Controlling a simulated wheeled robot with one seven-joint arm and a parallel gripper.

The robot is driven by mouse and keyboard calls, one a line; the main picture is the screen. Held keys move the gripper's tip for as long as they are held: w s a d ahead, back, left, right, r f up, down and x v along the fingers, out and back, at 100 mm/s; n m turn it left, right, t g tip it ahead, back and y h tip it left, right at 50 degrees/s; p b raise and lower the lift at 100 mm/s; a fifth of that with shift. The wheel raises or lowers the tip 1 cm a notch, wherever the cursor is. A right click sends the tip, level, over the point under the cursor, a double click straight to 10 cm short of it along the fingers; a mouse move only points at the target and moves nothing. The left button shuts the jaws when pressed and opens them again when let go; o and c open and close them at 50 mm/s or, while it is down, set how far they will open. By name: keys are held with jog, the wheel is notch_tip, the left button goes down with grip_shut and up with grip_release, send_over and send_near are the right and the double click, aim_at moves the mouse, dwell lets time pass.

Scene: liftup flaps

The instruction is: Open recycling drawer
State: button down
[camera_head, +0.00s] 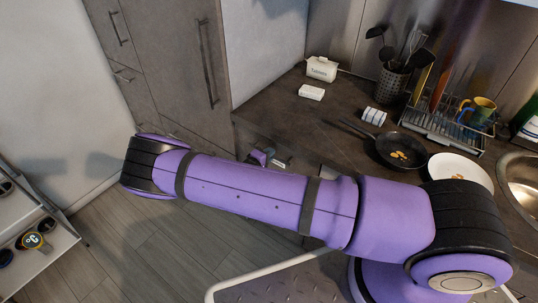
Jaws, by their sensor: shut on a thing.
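My purple arm reaches across the view from the lower right to the left and hides much of the lower cabinet fronts. My gripper (277,162) shows small behind the arm, at the grey front (247,137) below the counter's front edge. It is shut on what looks like a drawer handle there, though the fingertips are mostly hidden. I cannot tell how far the drawer is open, since the arm covers most of it.
The dark counter (310,122) holds a pan (386,150), a white plate (460,168), a dish rack (440,128) and a utensil holder (393,84). A tall cabinet (180,60) stands at the back left. A white shelf (40,255) is at the lower left. Wooden floor (120,245) is open between them.

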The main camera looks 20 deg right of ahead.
jog(key=shift+a, duration=0.1)
jog(key=f+v, duration=0.2)
jog(key=v, duration=1.2)
jog(key=f+v, duration=0.3)
jog(key=v, duration=1)
jog(key=s+a+f+v, duration=0.1)
jog(key=f+v, duration=0.2)
jog(key=v, duration=1.1)
jog(key=shift+s+a, duration=0.3)
jog(key=c, duration=1.2)
grip_release()
jog(key=v, duration=1)
jog(key=shift+s+a, duration=0.25)
jog(key=shift+a, duration=0.1)
